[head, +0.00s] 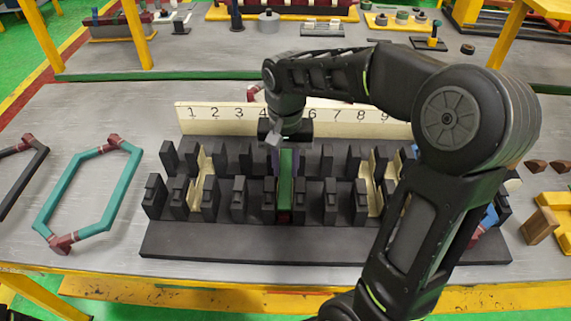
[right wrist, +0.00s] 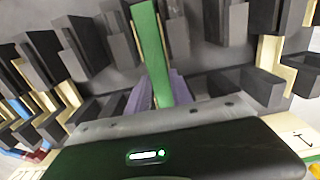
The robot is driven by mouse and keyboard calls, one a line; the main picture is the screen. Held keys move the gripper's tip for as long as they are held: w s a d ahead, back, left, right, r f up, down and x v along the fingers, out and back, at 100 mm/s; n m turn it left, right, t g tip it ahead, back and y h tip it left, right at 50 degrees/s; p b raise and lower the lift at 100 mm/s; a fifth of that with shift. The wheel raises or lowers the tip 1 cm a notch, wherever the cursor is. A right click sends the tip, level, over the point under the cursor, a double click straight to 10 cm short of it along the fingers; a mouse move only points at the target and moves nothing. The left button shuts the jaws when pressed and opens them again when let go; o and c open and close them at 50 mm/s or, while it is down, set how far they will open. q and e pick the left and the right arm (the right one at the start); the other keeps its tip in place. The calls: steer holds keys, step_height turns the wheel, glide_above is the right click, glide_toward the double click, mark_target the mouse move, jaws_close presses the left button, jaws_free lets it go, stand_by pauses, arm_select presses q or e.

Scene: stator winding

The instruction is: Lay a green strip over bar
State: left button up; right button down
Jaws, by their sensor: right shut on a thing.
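The green strip (head: 286,186) stands lengthwise between the black posts of the fixture, near the middle under number 4 to 5. My right gripper (head: 287,160) reaches down from above at the strip's far end and is shut on it. In the right wrist view the green strip (right wrist: 151,45) runs away from between the purple fingers (right wrist: 157,93). The black fixture base (head: 250,240) carries two rows of posts. I cannot tell whether the strip touches the bar under it; that part is hidden. My left gripper is out of view.
A cream number board (head: 225,118) stands behind the posts. Cream strips (head: 205,165) sit in other gaps, left and right. A teal hexagonal coil (head: 75,185) lies left of the fixture. My right arm covers the fixture's right side. Brown pieces (head: 540,226) lie far right.

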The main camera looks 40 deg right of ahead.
mark_target(285, 173)
steer(key=shift+f+b, duration=0.5)
steer(key=shift+f, duration=0.35)
stand_by(0.9)
steer(key=c, duration=1.1)
jaws_free()
steer(key=shift+o, duration=0.2)
steer(key=shift+r, duration=0.2)
steer(key=shift+r+p, duration=0.6)
steer(key=shift+p, duration=0.05)
steer(key=shift+r, duration=0.1)
step_height(285, 173, up, 8)
steer(key=p, duration=0.6)
steer(key=shift+f, duration=0.25)
